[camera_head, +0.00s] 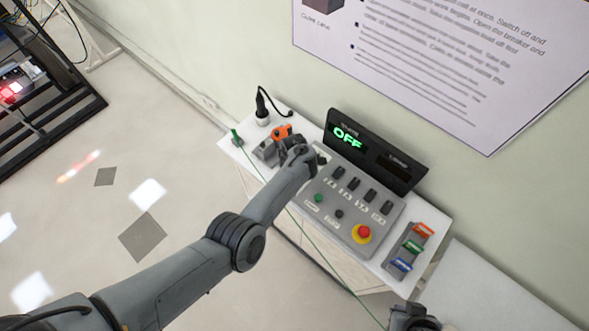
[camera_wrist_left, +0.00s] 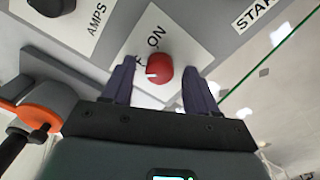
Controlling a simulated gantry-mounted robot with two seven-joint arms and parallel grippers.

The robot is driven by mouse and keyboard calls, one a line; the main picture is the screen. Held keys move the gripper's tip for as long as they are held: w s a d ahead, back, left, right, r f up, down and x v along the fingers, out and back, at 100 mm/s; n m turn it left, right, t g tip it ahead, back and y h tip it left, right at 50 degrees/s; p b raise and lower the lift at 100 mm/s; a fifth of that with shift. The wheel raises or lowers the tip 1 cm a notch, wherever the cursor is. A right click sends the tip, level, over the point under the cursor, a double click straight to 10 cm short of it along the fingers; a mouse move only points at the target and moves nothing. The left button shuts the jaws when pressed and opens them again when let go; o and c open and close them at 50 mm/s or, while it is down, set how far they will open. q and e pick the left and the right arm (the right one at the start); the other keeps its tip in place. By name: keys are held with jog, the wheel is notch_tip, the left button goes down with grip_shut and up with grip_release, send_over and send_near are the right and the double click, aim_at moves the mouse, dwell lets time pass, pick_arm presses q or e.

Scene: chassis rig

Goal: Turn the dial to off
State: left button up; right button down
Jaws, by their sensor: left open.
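The dial is a round red knob (camera_wrist_left: 158,69) with a short white mark on its left side, in the left wrist view. It sits on a white plate (camera_wrist_left: 176,32) marked ON, with another label partly hidden beside the knob. My left gripper (camera_wrist_left: 160,88) is open, with one dark finger on each side of the knob; contact is not clear. In the head view my left gripper (camera_head: 312,158) is at the console's left end and hides the knob. The display (camera_head: 347,136) reads OFF in green. My right arm's end (camera_head: 415,318) shows at the bottom edge, its jaws unclear.
The grey console (camera_head: 328,218) carries several black switches, a green button (camera_head: 318,198) and a red emergency button (camera_head: 363,232). An orange-handled part (camera_head: 281,132) stands close left of my gripper. A green cable (camera_head: 325,265) runs across the front. Coloured blocks (camera_head: 412,246) sit at right.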

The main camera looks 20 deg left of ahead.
pick_arm(q)
notch_tip(320, 180, up, 10)
jog(key=p, duration=0.3)
jog(key=shift+r+p, duration=0.25)
jog(key=shift+p, duration=0.05)
jog(key=shift+s, duration=0.1)
